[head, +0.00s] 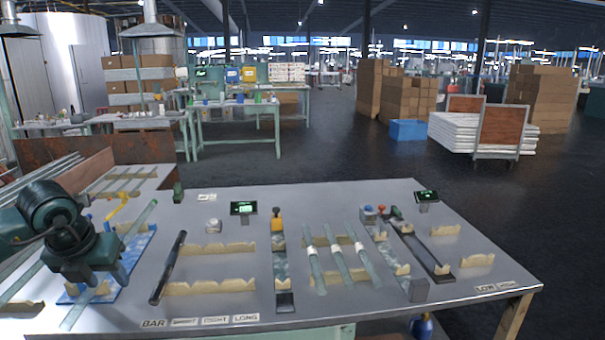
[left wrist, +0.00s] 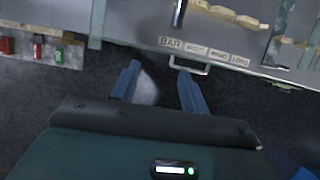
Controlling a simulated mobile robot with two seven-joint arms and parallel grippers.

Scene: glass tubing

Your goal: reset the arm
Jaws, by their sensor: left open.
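My left gripper (head: 105,277) is at the left end of the workbench (head: 235,285), above or in front of a blue board (head: 140,252). In the left wrist view my left gripper (left wrist: 158,78) is open, with nothing between its fingers; dark floor and a pale round thing show beyond them. A long glass tube (head: 140,220) runs diagonally across the blue board, partly hidden by my arm. Three glass tubes with white bands (head: 338,262) lie side by side on notched wooden supports at the right. My right gripper is not in view.
A black bar (head: 168,268) lies beside notched wooden strips (head: 210,288). Small displays (head: 243,208) stand at the back. BAR, SHORT, RIGHT and LONG labels line the front edge. In the left wrist view, a drawer handle (left wrist: 188,66) shows near the fingers. Cartons (head: 400,95) stand far behind.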

